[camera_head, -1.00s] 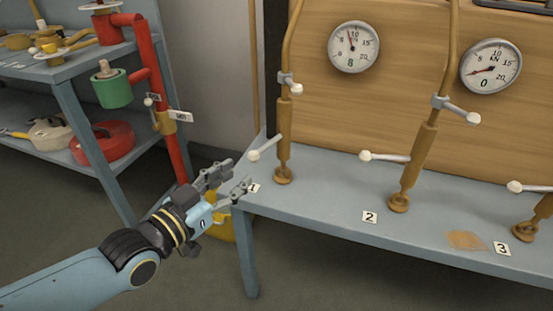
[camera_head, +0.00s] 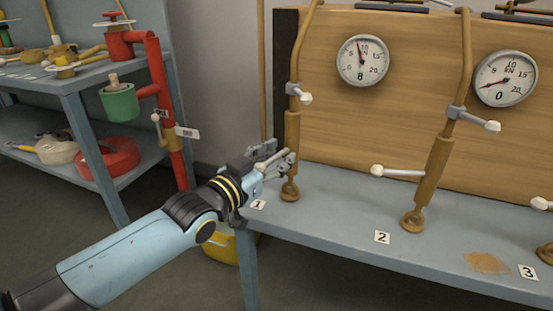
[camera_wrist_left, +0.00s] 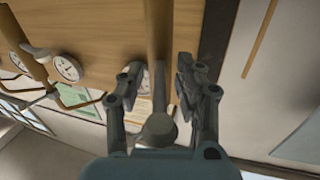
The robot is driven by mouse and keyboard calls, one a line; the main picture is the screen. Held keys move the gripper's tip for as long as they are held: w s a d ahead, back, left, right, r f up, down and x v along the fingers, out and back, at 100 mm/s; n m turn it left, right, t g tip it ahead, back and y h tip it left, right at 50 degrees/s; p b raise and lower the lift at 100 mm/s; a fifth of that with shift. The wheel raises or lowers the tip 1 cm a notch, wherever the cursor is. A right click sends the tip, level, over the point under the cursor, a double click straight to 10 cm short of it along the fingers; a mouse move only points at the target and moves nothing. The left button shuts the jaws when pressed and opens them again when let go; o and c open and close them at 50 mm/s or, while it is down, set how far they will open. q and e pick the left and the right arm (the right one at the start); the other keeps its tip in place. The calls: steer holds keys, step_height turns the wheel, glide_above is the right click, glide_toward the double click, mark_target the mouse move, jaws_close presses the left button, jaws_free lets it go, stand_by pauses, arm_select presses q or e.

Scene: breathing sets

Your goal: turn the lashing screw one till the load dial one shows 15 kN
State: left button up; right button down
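Lashing screw one (camera_head: 292,135) is a slim brown rod with a turnbuckle sleeve, standing at the bench's left end behind label 1 (camera_head: 258,204). A pale-knobbed handle (camera_head: 262,159) sticks out from its sleeve to the left. My left gripper (camera_head: 277,160) is at this handle, beside the sleeve. In the left wrist view the handle's round knob (camera_wrist_left: 159,129) lies between the two fingers, with gaps on both sides; the gripper is open. Load dial one (camera_head: 363,61) has its needle just left of 10 and a digit 8 below. My right gripper is out of view.
Screw two (camera_head: 434,170) with its own left-pointing handle (camera_head: 397,172) stands to the right, below a second dial (camera_head: 505,79) reading 0. A blue shelf with a red pipe (camera_head: 162,100) stands at left. A yellow bucket (camera_head: 222,246) is under the bench.

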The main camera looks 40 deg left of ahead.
arm_select(q)
steer(key=shift+c, duration=0.2)
jaws_close()
steer(key=shift+p, duration=0.3)
